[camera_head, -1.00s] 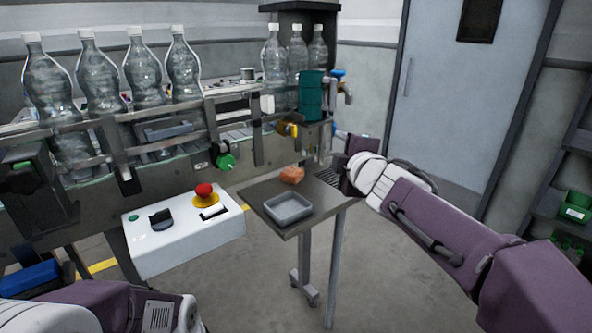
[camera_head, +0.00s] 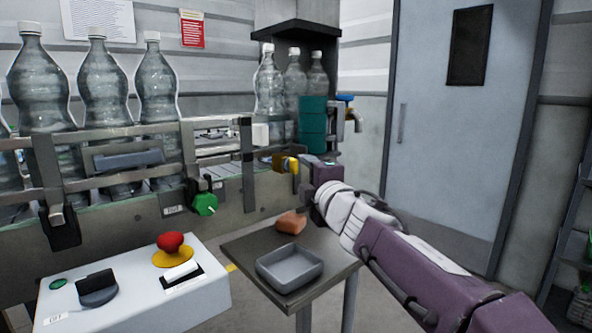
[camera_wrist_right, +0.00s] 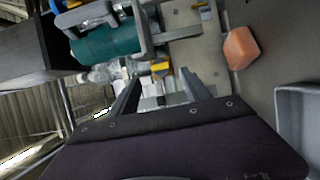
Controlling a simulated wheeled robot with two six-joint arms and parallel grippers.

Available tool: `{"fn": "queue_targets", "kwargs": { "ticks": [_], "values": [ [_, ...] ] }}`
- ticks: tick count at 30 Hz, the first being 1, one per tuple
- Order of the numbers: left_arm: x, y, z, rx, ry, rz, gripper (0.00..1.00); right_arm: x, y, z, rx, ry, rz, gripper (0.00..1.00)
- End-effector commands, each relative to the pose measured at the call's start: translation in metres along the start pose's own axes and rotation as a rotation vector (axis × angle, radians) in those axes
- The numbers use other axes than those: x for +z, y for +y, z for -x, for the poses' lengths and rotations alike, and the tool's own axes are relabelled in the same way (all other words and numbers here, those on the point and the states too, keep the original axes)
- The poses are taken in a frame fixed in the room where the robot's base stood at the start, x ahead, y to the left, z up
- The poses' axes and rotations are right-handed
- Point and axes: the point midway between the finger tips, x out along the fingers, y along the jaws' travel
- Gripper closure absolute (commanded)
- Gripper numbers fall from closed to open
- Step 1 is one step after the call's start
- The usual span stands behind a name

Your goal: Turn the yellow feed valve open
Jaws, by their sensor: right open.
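The yellow feed valve (camera_head: 292,164) sits on the front of the bottle line, below the teal cylinder. Its yellow handle also shows in the right wrist view (camera_wrist_right: 161,69), beyond the fingertips and roughly between them. My right gripper (camera_head: 303,171) is close to the valve, at its right side. In the right wrist view my right gripper (camera_wrist_right: 161,91) is open with nothing between the fingers. I cannot tell whether a finger touches the valve. My left gripper is out of view.
Below my right arm is a small table (camera_head: 240,247) with a grey tray (camera_head: 290,270) and an orange block (camera_head: 291,223). A green valve (camera_head: 205,204) is left of the yellow one. A control box (camera_head: 130,290) with a red button stands front left. A blue-handled tap (camera_head: 346,99) is behind.

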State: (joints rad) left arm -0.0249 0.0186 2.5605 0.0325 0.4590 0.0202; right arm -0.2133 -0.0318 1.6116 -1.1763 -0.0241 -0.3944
Motion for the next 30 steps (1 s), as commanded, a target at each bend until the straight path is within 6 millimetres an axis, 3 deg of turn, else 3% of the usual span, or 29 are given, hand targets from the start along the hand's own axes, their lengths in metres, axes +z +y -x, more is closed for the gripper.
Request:
{"fn": "queue_targets", "kwargs": {
  "ticks": [3,9,18,19,25,30],
  "values": [
    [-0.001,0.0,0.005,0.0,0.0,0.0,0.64,0.0,0.001,-0.027,-0.002,0.0,0.001,0.44],
    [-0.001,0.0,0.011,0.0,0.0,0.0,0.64,0.0,0.001,-0.055,-0.001,0.0,0.001,0.44],
    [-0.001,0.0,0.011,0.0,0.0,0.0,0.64,0.0,0.0,-0.06,0.0,0.0,0.0,0.44],
    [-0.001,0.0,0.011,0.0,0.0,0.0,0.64,0.0,0.0,-0.06,0.0,0.0,0.0,0.47],
    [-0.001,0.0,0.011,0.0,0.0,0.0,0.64,0.0,0.0,-0.06,0.0,0.0,0.0,1.0],
    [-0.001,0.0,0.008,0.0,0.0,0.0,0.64,0.0,-0.002,-0.06,0.002,0.0,0.007,1.0]
  ]
}}
